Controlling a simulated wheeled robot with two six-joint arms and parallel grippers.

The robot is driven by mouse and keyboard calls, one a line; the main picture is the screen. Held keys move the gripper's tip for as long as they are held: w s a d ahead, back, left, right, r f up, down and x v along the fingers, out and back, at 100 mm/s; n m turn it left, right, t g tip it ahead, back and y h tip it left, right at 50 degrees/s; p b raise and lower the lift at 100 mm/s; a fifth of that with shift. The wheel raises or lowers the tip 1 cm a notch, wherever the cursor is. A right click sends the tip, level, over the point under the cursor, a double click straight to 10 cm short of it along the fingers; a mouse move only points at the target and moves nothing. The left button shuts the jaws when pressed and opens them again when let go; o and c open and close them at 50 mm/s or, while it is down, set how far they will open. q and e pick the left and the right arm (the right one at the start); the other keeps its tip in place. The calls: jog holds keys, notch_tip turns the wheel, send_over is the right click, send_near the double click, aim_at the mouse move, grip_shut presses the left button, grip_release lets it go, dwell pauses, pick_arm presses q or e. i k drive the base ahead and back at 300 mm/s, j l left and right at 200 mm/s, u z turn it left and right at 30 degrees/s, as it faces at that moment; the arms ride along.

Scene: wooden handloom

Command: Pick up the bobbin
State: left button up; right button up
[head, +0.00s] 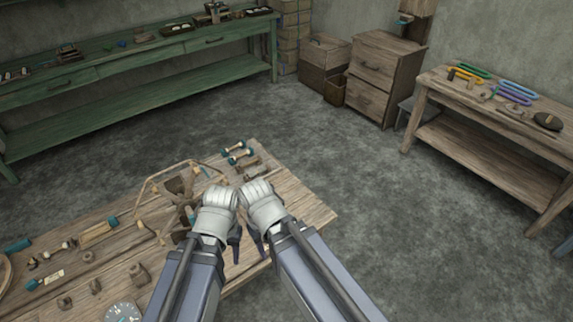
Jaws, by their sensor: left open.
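Several spool-like bobbins lie at the far end of the wooden table. Two have teal ends, a bobbin (233,147) and another just in front of it (240,157). Brown wooden pieces lie close in front of these. I cannot tell which bobbin is meant. My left gripper (236,248) is open over the table's right part, nearer to me than these bobbins and apart from them. My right gripper (259,241) is close beside it on the right; its jaws are too small and dark to read. I see nothing held. My wrists hide part of the table.
The wooden table (312,208) also carries a wooden frame-like tool (150,183), a round dial (122,313) and several small wooden parts on its left. A green bench (120,62), a drawer cabinet (372,68) and another table (470,112) stand beyond open floor.

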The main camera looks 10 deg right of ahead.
aim_at(263, 170)
jog(key=i+z, duration=0.15)
jog(key=u, duration=0.7)
jog(key=l+u, duration=1.15)
jog(key=k+l, duration=0.15)
jog(key=l, duration=0.25)
jog(key=k+l+u, duration=0.1)
jog(key=l, duration=0.25)
jog(key=k+l+u, duration=0.1)
jog(key=l, duration=0.25)
jog(key=k, duration=0.1)
